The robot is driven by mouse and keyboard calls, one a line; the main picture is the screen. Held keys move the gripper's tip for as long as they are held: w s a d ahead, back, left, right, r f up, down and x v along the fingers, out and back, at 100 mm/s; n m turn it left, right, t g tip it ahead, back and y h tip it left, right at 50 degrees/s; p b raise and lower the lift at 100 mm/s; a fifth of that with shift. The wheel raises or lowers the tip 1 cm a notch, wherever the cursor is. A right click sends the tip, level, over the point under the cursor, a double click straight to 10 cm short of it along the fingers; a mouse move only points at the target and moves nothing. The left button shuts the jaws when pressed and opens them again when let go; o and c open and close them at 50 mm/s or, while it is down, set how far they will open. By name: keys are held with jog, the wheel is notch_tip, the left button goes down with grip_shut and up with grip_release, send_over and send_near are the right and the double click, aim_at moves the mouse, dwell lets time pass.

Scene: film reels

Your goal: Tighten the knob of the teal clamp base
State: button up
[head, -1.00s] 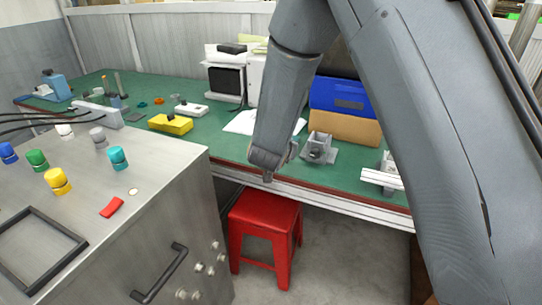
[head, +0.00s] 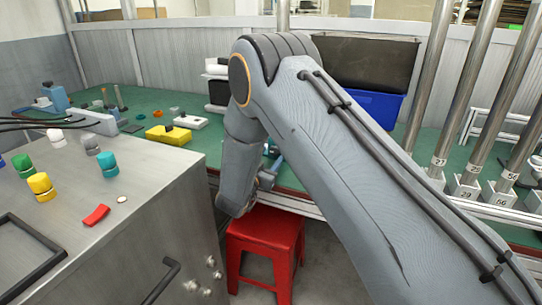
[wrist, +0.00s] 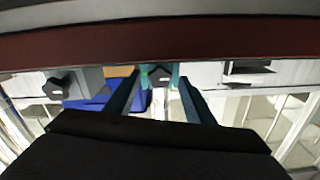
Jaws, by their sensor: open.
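In the wrist view, the teal clamp base (wrist: 146,72) shows only partly, below the dark red bench edge in the picture. A dark star-shaped knob (wrist: 159,77) sits at its middle. My gripper (wrist: 161,88) is open, with one finger to the left of the knob and one to the right. I cannot tell whether the fingers reach or touch it.
Grey numbered clamp bases (head: 467,188) holding tall metal posts (head: 478,95) stand on the right of the green bench (head: 200,150). A red stool (head: 266,240) is below my wrist; a metal control cabinet (head: 150,215) stands left.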

jog(key=shift+w+d, duration=0.15)
jog(key=shift+w, duration=0.35)
jog(key=shift+c, duration=0.3)
jog(key=c, duration=1)
